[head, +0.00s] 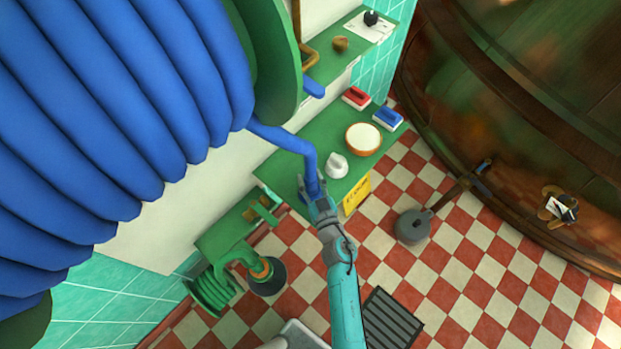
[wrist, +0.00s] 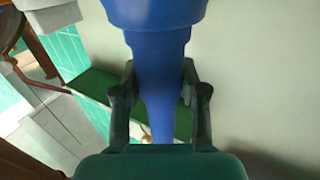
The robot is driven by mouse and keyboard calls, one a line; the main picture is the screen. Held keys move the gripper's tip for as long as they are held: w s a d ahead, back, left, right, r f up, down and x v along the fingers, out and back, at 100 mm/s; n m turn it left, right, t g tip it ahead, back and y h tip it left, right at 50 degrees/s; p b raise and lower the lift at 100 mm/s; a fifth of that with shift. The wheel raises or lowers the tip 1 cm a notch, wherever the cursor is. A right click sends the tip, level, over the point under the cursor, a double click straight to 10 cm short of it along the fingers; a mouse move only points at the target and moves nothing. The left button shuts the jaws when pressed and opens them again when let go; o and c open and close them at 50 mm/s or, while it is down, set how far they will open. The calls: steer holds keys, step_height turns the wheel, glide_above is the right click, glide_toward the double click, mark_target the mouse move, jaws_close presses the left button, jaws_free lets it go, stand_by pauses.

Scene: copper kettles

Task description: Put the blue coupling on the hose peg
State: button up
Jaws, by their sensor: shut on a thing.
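The blue hose (head: 288,139) runs from a large blue hose reel (head: 95,120) down to my gripper (head: 314,190). My gripper is shut on the blue coupling (wrist: 160,75) at the hose's end, with one finger on each side of it. In the head view the coupling is mostly hidden by the gripper and the hose. I hold it over the green counter, near the white knob-shaped object (head: 337,165). I cannot tell for certain which thing is the hose peg; a small wooden piece (head: 264,207) sits at the low green shelf on the left.
A bowl of white stuff (head: 364,138), a red brush (head: 356,97) and a blue brush (head: 387,118) are on the green counter (head: 290,175). A yellow sign (head: 356,193) hangs at its edge. A green hose (head: 215,288) lies lower left. A large copper kettle (head: 520,120) fills the right.

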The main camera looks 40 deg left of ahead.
steer(key=o, duration=1.1)
steer(key=shift+f, duration=0.1)
steer(key=shift+d+f, duration=0.1)
steer(key=v, duration=1.2)
